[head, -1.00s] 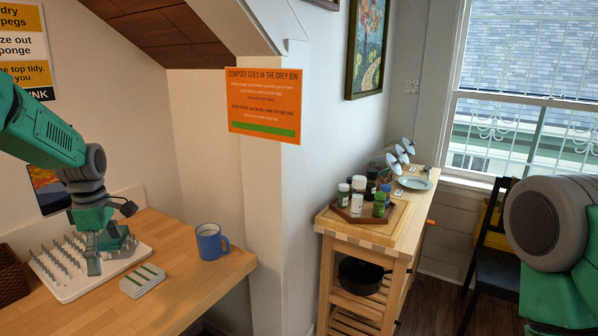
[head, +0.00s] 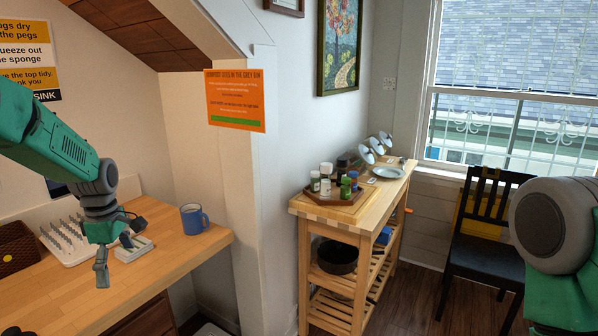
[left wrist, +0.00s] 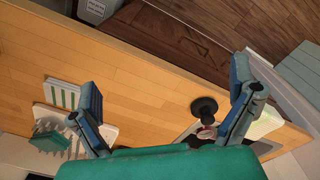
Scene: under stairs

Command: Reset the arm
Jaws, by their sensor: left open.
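My left gripper (head: 116,258) is open and empty in the head view. It hangs over the wooden desk near its front edge, in front of the peg rack. The white peg rack (head: 62,246) stands at the back left of the desk. A green-striped white pad (head: 135,252) lies beside my gripper, partly hidden, and shows in the left wrist view (left wrist: 62,96). My right gripper is out of view; only part of my right arm shows at the right.
A blue mug (head: 192,220) stands on the desk (head: 180,262), right of the rack. A wicker basket (head: 16,245) is at far left. Beyond the wall corner, a wooden trolley (head: 330,214) holds jars on a tray. A black chair (head: 483,262) stands by the window.

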